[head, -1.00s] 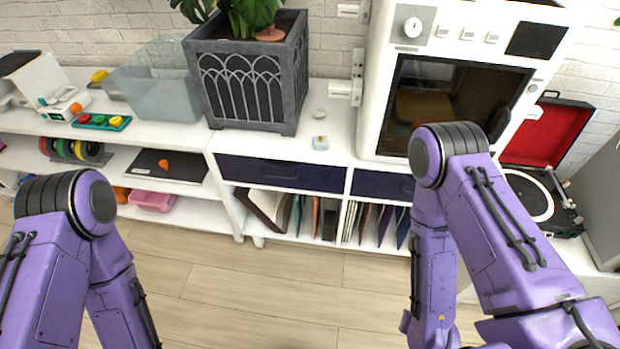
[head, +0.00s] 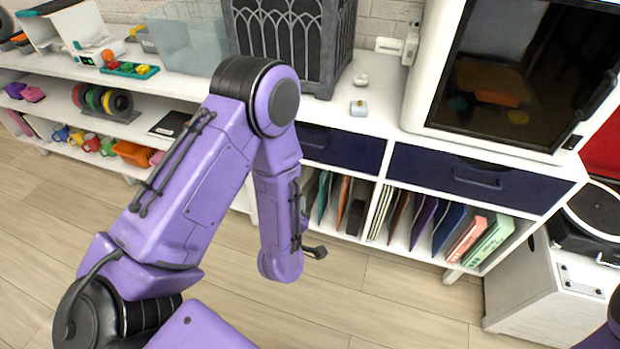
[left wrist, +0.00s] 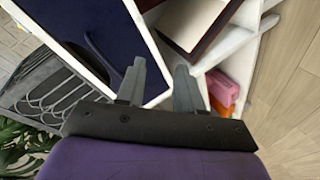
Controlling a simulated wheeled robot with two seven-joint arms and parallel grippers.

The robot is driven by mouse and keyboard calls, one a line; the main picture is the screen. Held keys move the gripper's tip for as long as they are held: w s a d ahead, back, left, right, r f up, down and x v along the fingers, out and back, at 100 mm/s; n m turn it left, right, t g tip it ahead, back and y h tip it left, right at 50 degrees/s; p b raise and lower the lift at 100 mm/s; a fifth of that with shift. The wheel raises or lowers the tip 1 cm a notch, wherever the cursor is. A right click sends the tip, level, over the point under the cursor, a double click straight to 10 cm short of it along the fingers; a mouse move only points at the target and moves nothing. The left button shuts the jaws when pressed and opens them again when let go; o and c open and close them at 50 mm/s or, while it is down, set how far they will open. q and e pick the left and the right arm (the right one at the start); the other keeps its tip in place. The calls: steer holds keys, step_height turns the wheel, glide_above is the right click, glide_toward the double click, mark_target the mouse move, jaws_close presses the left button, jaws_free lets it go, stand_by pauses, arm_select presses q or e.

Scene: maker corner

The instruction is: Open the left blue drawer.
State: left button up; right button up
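The left blue drawer (head: 340,148) is a dark navy front in the white cabinet. The gripper itself is hidden in the head view. My right gripper is out of view.
The right blue drawer (head: 482,180), with a bar handle, is shut under the white oven-like machine (head: 500,75). Folders (head: 430,222) stand in the open shelf below. A planter (head: 290,40) and a small block (head: 359,108) stand on top. The wooden floor in front is clear.

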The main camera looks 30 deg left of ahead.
mark_target(304, 148)
arm_select(q)
steer(key=w+a+r+n+t+y+b, duration=0.1)
steer(key=w+a+r+n+y+b, duration=0.1)
steer(key=w, duration=0.3)
steer(key=w+a+r+n+t+y+b, duration=0.1)
steer(key=w+a+r+n+b, duration=0.1)
steer(key=w+n+b, duration=0.2)
steer(key=w+a+r+n+t+y+b, duration=0.2)
steer(key=w+n, duration=0.2)
steer(key=w, duration=0.2)
steer(key=shift+w+a+y+b, duration=0.1)
steer(key=shift+a+y+b, duration=0.2)
steer(key=shift+a+b, duration=0.1)
jaws_close()
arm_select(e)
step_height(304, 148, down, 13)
